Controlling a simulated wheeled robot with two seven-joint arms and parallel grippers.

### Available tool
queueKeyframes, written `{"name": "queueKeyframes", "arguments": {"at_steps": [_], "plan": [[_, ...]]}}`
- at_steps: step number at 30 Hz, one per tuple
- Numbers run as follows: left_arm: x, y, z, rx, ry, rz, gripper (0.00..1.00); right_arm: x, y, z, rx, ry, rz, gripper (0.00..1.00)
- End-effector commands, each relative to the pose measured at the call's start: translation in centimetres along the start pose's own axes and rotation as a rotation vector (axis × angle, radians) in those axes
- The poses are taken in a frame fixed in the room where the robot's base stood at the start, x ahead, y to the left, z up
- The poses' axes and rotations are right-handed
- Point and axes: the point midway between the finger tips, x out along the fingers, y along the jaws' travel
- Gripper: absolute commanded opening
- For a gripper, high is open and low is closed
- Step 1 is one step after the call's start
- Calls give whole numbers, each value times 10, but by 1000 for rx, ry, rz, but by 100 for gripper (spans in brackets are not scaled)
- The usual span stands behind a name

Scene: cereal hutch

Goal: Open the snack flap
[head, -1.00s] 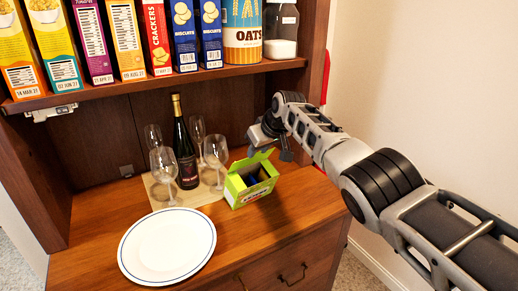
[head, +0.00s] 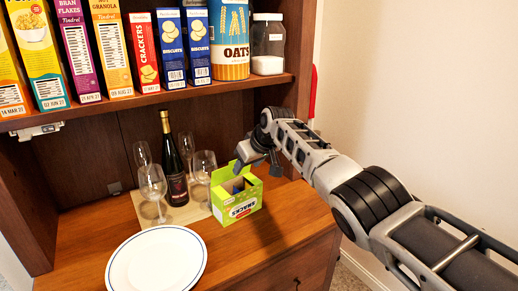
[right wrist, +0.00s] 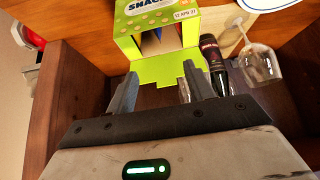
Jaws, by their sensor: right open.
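The green snacks box (head: 240,208) stands on the wooden counter, right of the glasses. Its top is open, and dark and blue contents show inside. In the right wrist view the box (right wrist: 155,22) is at the top, with its green flap (right wrist: 160,68) folded outward towards my gripper. My right gripper (head: 257,163) is open at the back of the box, pointing down. In the right wrist view its two fingers (right wrist: 158,85) are apart, with the flap's edge between or just beyond them; I cannot tell whether they touch it. My left gripper is not in view.
A wine bottle (head: 174,165) and several glasses (head: 152,184) stand on a mat left of the box. A white plate (head: 157,262) lies in front. A shelf (head: 150,100) of cereal boxes overhangs the counter. A side panel rises on the right.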

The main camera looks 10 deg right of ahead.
Motion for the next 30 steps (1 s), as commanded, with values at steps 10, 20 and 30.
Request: {"name": "queueKeyframes", "arguments": {"at_steps": [10, 20, 30], "plan": [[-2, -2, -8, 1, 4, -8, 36, -38, 1, 0, -2, 4, 1, 53], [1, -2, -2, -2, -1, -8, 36, -107, 1, 2, -2, 2, 5, 53], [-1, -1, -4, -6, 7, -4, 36, -152, 0, 2, 1, -3, 2, 53]]}}
